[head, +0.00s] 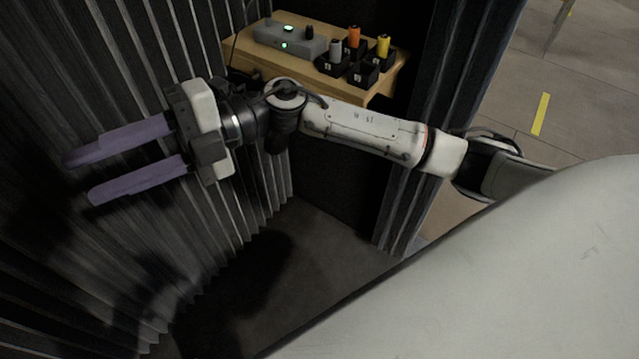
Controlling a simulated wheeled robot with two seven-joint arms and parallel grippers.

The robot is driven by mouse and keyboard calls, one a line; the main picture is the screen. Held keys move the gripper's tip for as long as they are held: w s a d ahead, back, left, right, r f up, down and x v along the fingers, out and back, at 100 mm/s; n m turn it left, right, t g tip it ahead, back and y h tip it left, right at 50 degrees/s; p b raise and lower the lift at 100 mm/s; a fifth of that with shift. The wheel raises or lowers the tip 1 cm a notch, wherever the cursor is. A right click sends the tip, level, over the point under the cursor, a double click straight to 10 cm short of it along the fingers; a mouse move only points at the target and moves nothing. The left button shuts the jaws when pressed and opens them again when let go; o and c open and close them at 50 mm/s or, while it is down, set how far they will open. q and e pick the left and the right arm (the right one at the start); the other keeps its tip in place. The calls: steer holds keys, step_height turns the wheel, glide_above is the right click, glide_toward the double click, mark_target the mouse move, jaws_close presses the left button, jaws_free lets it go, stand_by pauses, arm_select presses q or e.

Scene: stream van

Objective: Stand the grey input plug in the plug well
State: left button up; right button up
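The grey plug (335,48) stands upright in a small black holder (328,68) on the wooden table at the top of the head view. An open black holder (364,75) at the table's front right shows no plug in it. I cannot tell which of these is the plug well. My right gripper (78,178) has two purple fingers, spread apart with nothing between them. It points left in front of the pleated curtain, well away from the plugs and nearer to me. My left gripper is not in view.
An orange plug (353,36) and a yellow plug (383,44) stand in other black holders. A grey box (288,42) with green lights and a black knob sits at the table's back left. Dark curtain (60,60) fills the left. My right arm crosses before the table.

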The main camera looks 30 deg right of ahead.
steer(key=w+d+f+m+t+h, duration=0.2)
steer(key=d+f+m+t+h, duration=0.25)
steer(key=f+m+t, duration=0.55)
steer(key=w+d+f+m+t+h, duration=0.2)
steer(key=d+f+m+t+h, duration=0.3)
steer(key=m, duration=0.9)
steer(key=s+d+f+m+g+h, duration=0.3)
steer(key=s+d+f+m, duration=0.1)
steer(key=s+f, duration=0.5)
steer(key=s+d+f+m+g+h, duration=0.3)
steer(key=s+d+f, duration=0.3)
steer(key=s+f, duration=0.4)
step_height(320, 180, down, 3)
steer(key=shift+d+f+m, duration=0.15)
steer(key=shift+d+m, duration=0.25)
steer(key=shift+m, duration=0.3)
steer(key=shift+c, duration=0.6)
